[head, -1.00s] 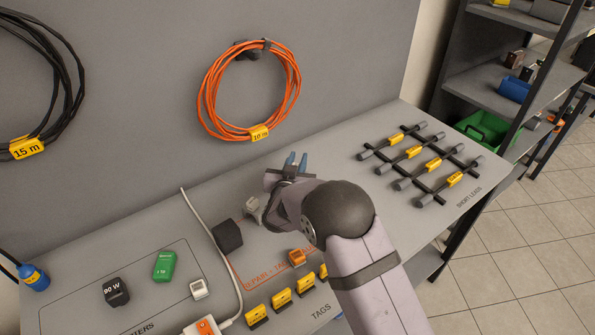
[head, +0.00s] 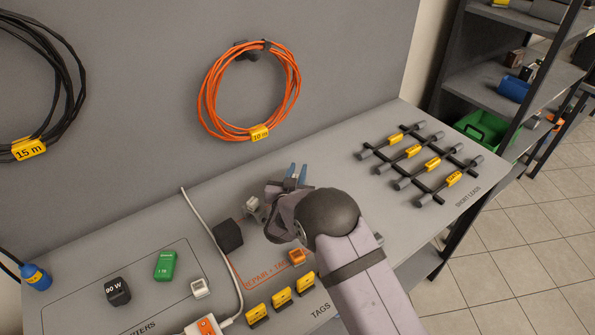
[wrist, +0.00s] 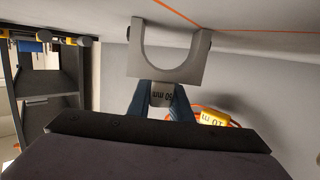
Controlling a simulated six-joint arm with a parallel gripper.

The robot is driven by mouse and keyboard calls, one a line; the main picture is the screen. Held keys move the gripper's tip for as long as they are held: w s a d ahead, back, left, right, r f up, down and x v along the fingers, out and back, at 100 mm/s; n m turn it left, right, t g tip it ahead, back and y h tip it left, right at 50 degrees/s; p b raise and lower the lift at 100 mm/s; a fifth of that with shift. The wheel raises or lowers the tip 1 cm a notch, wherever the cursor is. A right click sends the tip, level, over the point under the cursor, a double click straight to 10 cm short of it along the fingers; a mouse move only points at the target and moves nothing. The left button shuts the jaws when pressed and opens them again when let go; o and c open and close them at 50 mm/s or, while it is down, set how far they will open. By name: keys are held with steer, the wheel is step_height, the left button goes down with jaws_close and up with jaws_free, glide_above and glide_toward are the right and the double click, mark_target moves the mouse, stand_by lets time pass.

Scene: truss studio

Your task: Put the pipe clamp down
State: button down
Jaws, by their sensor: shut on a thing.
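The pipe clamp (wrist: 190,68) is a light grey U-shaped piece with a tab marked "10 mm". In the wrist view my gripper (wrist: 162,92) is shut on that tab between its blue fingers. The picture there is upside down, and the clamp's open side faces the grey table surface. I cannot tell whether it touches the table. In the head view my gripper (head: 297,172) is over the back part of the table, below the orange cable coil. I cannot make out the clamp at the fingertips there.
A dark block (head: 228,236) and a small light grey piece (head: 252,207) stand left of my gripper. An orange tag (head: 297,256) lies in the outlined repair area. Yellow tags (head: 281,299) line the front. The short leads rack (head: 420,162) is at right. Bare table lies between.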

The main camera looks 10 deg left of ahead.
steer(key=c, duration=1.6)
jaws_free()
steer(key=shift+s+r, duration=0.1)
steer(key=shift+r, duration=0.05)
steer(key=shift+s, duration=0.3)
steer(key=shift+s+r, duration=0.15)
steer(key=shift+s, duration=0.85)
step_height(320, 180, up, 6)
steer(key=shift+s+f+b, duration=0.1)
steer(key=shift+f+b, duration=0.05)
steer(key=shift+b, duration=0.65)
steer(key=shift+r, duration=0.75)
